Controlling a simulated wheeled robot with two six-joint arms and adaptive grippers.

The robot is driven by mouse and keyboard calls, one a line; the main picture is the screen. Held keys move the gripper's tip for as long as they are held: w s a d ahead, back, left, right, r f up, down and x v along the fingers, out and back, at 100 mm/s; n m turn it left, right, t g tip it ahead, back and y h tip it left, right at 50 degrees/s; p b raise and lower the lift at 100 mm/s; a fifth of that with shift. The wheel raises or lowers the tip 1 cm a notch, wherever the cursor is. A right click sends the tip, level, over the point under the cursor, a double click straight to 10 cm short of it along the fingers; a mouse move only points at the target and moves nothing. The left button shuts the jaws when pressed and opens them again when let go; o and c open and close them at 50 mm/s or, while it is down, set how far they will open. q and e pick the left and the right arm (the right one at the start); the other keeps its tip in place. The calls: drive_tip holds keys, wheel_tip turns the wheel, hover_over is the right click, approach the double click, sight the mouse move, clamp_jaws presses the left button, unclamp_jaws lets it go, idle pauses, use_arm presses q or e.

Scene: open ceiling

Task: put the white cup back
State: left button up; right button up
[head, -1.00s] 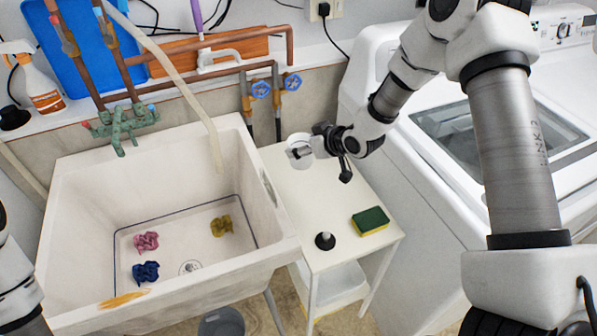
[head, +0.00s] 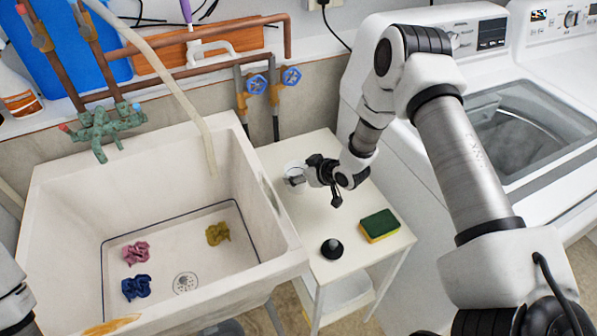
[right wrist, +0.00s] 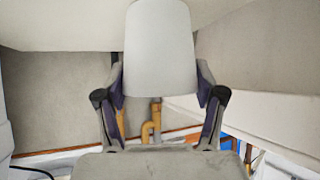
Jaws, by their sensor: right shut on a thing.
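The white cup (head: 293,169) is over the back left part of the small white side table (head: 345,185), near the sink. My right gripper (head: 299,180) is shut on it from the right. The right wrist view shows the cup's plain pale wall (right wrist: 158,50) between my two fingers (right wrist: 160,105). I cannot tell whether the cup touches the tabletop. My left gripper is not in view; only part of my left arm shows at the left edge of the head view.
A green and yellow sponge (head: 380,225) and a black stopper (head: 332,248) are on the front of the table. The sink (head: 62,215) with crumpled cloths stands left, a washing machine (head: 425,160) right. Pipes with blue valves (head: 258,84) are behind. The table's middle is clear.

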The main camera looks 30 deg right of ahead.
drive_tip(key=shift+f, duration=0.15)
drive_tip(key=o, duration=1.2)
drive_tip(key=shift+w, duration=0.1)
drive_tip(key=v, duration=1.2)
